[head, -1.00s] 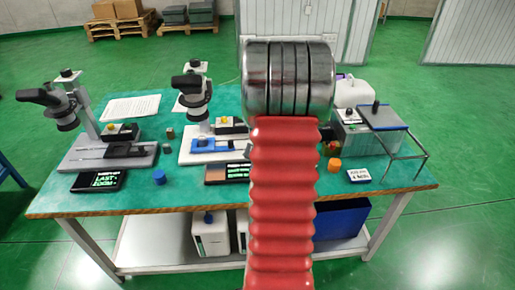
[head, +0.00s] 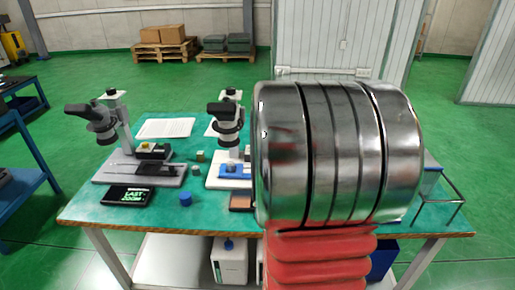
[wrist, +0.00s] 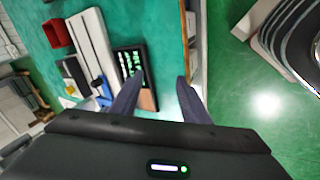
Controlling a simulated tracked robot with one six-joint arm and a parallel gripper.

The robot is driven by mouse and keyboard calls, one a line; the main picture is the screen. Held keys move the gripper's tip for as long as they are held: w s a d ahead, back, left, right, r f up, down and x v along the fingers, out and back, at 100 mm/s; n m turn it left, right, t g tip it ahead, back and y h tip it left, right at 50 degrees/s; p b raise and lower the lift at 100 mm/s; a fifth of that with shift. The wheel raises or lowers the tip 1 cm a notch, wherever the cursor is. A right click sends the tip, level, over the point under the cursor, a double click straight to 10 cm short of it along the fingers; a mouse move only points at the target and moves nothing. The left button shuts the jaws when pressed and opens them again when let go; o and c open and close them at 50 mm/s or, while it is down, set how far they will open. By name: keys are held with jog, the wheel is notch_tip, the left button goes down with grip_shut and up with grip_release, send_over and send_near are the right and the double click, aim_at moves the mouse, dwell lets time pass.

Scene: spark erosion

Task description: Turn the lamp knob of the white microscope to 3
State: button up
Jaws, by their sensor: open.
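The white microscope (head: 228,125) stands mid-table in the head view, with its white base (head: 214,184) and blue stage (head: 232,171) partly showing. My arm covers the base's right part and its lamp knob there. In the wrist view the white base (wrist: 92,42) lies upper left, with a small yellow spot (wrist: 70,90) by a black box (wrist: 74,72); I cannot tell for sure that this is the knob. My gripper (wrist: 160,76) is open and empty, its fingers over the table's front edge, apart from the microscope. The head view hides my gripper behind the arm.
A blue knob-like piece (head: 185,199) sits near the front edge.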

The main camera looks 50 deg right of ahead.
jog(key=s+a+r+m+y, duration=0.1)
jog(key=s+a+r, duration=0.1)
jog(key=a+r, duration=0.4)
jog(key=s+a+r+m+t+y, duration=0.1)
jog(key=a+r, duration=0.5)
jog(key=a, duration=1)
jog(key=s+a+r+m+t+y, duration=0.1)
jog(key=s+a+r+m+y, duration=0.1)
jog(key=a+r, duration=0.4)
jog(key=a, duration=0.5)
jog(key=shift+s+m, duration=0.3)
jog(key=shift+c, duration=0.3)
jog(key=shift+c, duration=1.1)
jog(key=shift+a, duration=0.1)
jog(key=shift+a, duration=0.15)
